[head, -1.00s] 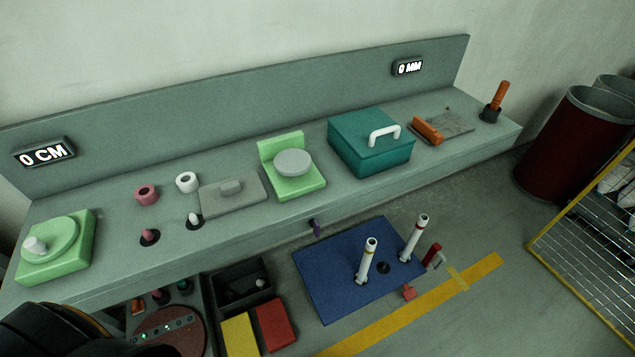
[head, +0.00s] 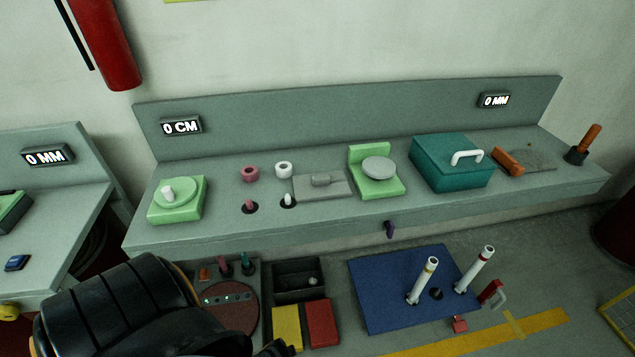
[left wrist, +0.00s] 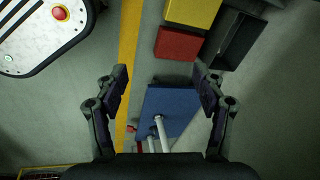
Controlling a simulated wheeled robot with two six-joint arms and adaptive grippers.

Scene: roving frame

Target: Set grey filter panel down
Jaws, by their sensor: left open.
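A flat grey panel with a raised grip block (head: 335,187), which looks like the grey filter panel, lies on the long grey bench (head: 290,225) in the head view. It sits between a white ring with a white peg on its left and a green stand on its right. My left arm shows at the lower left of the head view, below the bench front. In the left wrist view my left gripper (left wrist: 161,85) is open and empty, with its fingers wide apart above the floor. The panel is not in the left wrist view. My right gripper is not in view.
The green stand with a grey disc (head: 379,168), a teal box (head: 445,174) and a green dial block (head: 159,214) also occupy the bench. A blue board (head: 385,285) with white posts lies below, beside red (head: 321,324) and yellow blocks. Another bench stands at left.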

